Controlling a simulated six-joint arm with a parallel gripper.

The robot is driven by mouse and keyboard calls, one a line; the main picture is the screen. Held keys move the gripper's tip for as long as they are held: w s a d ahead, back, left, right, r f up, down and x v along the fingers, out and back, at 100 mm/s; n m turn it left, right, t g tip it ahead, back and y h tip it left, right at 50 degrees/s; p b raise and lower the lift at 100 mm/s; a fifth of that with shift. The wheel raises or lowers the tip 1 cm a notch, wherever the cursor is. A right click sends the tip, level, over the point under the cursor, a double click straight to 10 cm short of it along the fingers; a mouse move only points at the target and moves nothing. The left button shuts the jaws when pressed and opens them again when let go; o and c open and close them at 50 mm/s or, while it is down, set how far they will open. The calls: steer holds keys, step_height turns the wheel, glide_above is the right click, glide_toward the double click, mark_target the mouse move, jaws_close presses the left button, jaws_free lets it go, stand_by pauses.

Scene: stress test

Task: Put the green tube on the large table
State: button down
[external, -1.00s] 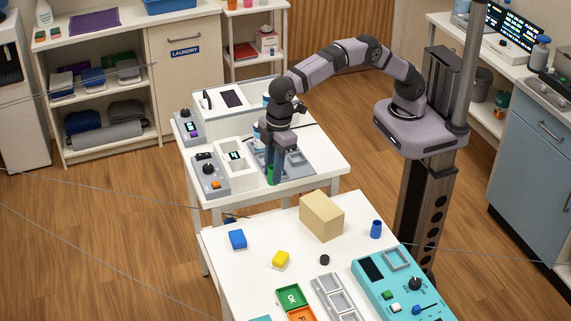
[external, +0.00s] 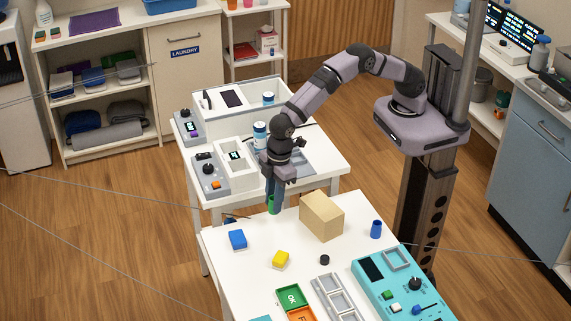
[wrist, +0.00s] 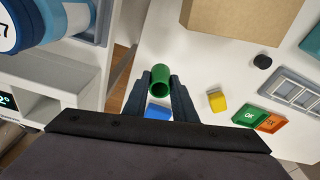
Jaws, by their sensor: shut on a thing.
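My gripper (external: 273,208) is shut on the green tube (external: 271,203), and points down above the far left edge of the large white table (external: 225,285). In the wrist view, the green tube (wrist: 160,78) sits between the two dark fingers (wrist: 160,90), with its open round end toward the camera. The tube appears to be held above the table top rather than standing on it, though the gap is hard to judge.
A blue block (external: 237,239), a yellow block (external: 281,259), a black knob (external: 324,260), a tan box (external: 321,215) and a blue tube (external: 376,229) are on the large table. A teal panel (external: 395,285) lies at right. A smaller white table (external: 325,165) with devices stands behind.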

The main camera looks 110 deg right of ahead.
steer(key=shift+f+p, duration=0.7)
steer(key=shift+f, duration=2.05)
steer(key=shift+f, duration=0.1)
steer(key=c, duration=1.5)
jaws_free()
steer(key=shift+o, duration=0.2)
steer(key=r+b, duration=0.1)
steer(key=r, duration=0.3)
steer(key=s+r+b, duration=0.1)
steer(key=r, duration=0.7)
steer(key=shift+s+d+r+b, duration=0.15)
steer(key=shift+s+b, duration=0.1)
steer(key=shift+b, duration=0.15)
